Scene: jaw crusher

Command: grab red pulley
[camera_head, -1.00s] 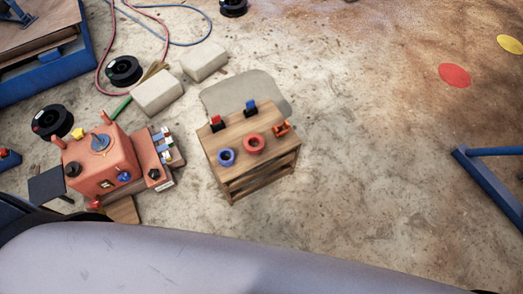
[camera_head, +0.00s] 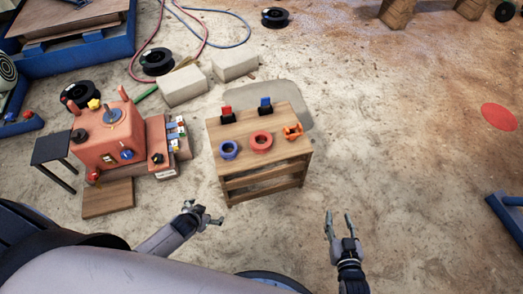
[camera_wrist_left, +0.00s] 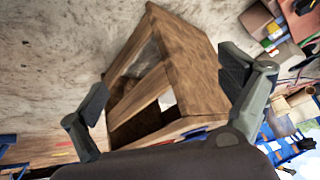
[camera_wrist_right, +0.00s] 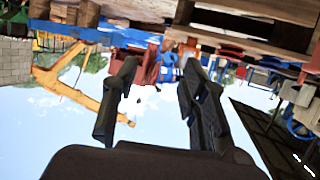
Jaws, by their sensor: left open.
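The red pulley (camera_head: 261,141), a thick ring, lies on top of a small wooden table (camera_head: 265,158) in the head view. My left gripper (camera_head: 214,217) is below and left of the table, apart from the pulley. In the left wrist view it is open (camera_wrist_left: 163,75), with the table's wooden frame (camera_wrist_left: 185,70) showing beyond and between its fingers; the pulley cannot be made out there. My right gripper (camera_head: 338,213) is right of and below the table, fingers apart and empty. The right wrist view shows its open fingers (camera_wrist_right: 160,65) against sky and background structures.
A blue ring (camera_head: 228,150) and an orange part (camera_head: 293,131) flank the pulley. Red (camera_head: 227,113) and blue (camera_head: 265,105) upright pieces stand behind. A red machine (camera_head: 112,138) stands left. Pale blocks (camera_head: 183,87) lie behind. The floor right of the table is clear.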

